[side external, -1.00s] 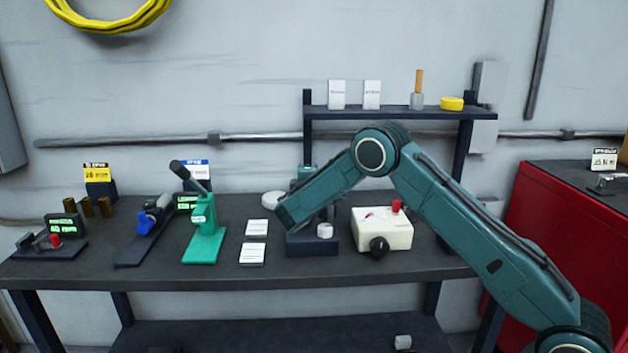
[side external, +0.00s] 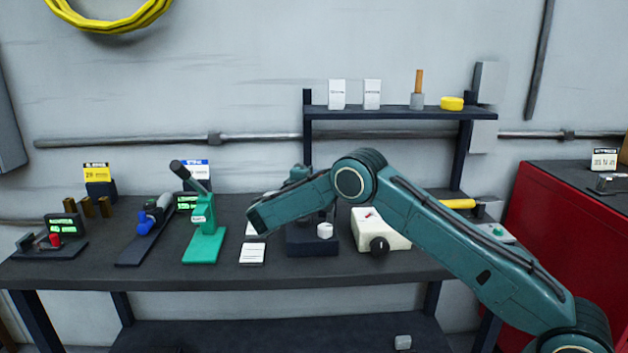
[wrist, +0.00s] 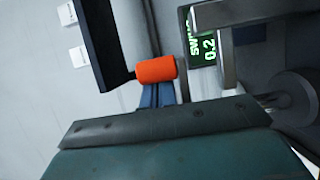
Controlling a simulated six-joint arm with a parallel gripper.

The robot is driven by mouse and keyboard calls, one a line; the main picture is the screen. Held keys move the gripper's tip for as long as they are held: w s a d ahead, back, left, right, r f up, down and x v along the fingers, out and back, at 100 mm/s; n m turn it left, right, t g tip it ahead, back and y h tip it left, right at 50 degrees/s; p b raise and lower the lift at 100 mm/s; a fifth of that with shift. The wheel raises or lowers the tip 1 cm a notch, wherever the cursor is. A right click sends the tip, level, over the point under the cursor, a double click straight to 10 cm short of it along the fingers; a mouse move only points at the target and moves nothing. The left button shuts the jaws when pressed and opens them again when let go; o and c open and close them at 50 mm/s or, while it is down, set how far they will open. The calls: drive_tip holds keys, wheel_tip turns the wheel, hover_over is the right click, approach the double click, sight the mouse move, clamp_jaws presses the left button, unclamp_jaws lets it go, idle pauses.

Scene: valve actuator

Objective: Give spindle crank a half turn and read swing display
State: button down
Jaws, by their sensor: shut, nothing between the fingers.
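The wrist view is turned on its side. An orange cylindrical grip (wrist: 155,69), apparently the spindle crank's handle, has a dark pin at one end and a grey bar at the other. My gripper (wrist: 158,88) shows as two blue fingers shut together, their tips right by the grip. I cannot tell whether they touch it. The swing display (wrist: 203,45) has green characters; "SW" and "0.2" are readable and a grey part cuts off the rest. In the side view my arm hides the crank, the display and my gripper.
A green press (side external: 203,235) and a blue-handled fixture (side external: 147,228) stand left. A dark shelf (side external: 390,112) rises behind.

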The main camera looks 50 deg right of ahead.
drive_tip(key=shift+s+d+m+g, duration=0.2)
drive_tip(key=shift+s+m+g, duration=0.25)
drive_tip(key=shift+g, duration=0.45)
drive_tip(key=shift+w, duration=0.1)
